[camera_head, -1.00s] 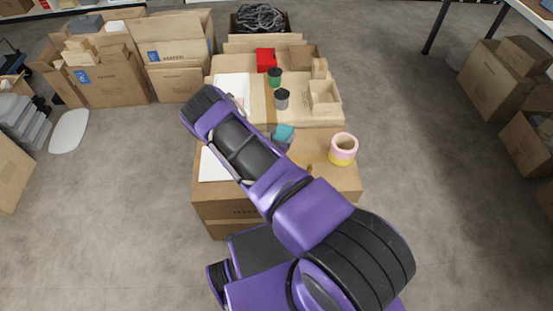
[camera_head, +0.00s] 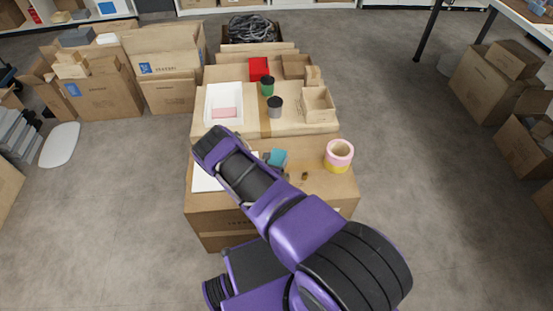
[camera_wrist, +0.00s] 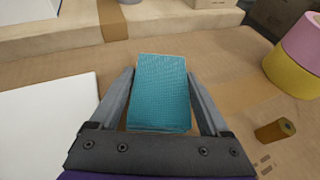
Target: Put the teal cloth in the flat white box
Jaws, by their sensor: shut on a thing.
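The teal cloth (camera_wrist: 162,85) is a folded block between the two fingers of my gripper (camera_wrist: 162,100) in the wrist view. My gripper is shut on it, above the front carton. In the head view the cloth (camera_head: 278,157) shows just past my arm, which hides part of my gripper (camera_head: 275,163). The flat white box (camera_head: 210,103) is open and stands at the left on the carton behind, with a pink thing (camera_head: 225,113) inside. The box is apart from my gripper, farther back and to the left.
A pink and yellow roll (camera_head: 339,155) and a small brown piece (camera_wrist: 275,130) are at the right on the front carton. A white flat thing (camera_wrist: 45,120) lies at its left. A grey cup (camera_head: 275,107), green cup (camera_head: 267,86), red box (camera_head: 259,69) and open cardboard box (camera_head: 318,105) stand behind.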

